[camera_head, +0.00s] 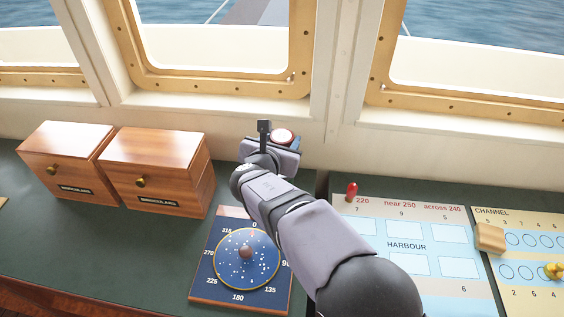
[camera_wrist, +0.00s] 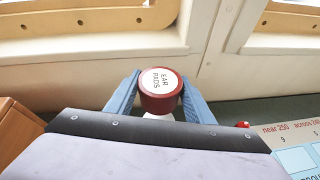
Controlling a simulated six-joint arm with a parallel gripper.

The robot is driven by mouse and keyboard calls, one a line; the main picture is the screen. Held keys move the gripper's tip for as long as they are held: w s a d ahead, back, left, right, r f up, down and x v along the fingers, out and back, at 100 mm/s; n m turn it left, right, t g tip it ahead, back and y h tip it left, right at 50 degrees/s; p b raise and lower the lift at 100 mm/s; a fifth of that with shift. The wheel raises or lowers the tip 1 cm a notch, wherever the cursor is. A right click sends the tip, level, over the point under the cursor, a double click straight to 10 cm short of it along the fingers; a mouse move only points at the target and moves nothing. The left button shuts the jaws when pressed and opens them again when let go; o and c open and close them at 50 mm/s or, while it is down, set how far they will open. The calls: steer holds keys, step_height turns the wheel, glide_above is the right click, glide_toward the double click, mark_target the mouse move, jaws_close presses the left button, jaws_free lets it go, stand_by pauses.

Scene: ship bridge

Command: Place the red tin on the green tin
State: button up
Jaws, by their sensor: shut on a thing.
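The red tin (camera_head: 282,135) has a white round label on its lid; in the wrist view the red tin (camera_wrist: 160,98) reads "EAR PADS". My gripper (camera_wrist: 160,84) is shut on it, with one blue finger on each side. In the head view my gripper (camera_head: 279,142) is at the back of the console, near the wall under the windows. A white patch shows just below the tin in the wrist view; I cannot tell what it is. I cannot see the green tin in either view; my arm and gripper hide part of the console.
Two wooden boxes with knobs, a left one (camera_head: 66,160) and a right one (camera_head: 157,170), stand left of my gripper. A blue compass board (camera_head: 214,262) lies in front. A harbour chart board (camera_head: 408,247) with a red peg (camera_head: 351,191) and a channel board (camera_head: 517,277) lie right.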

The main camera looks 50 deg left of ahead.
steer(key=shift+f+p, duration=0.65)
steer(key=shift+f, duration=3.1)
steer(key=shift+f, duration=0.15)
steer(key=o, duration=1.1)
steer(key=shift+r, duration=0.2)
steer(key=b+v, duration=0.3)
steer(key=v, duration=0.9)
steer(key=shift+b, duration=0.35)
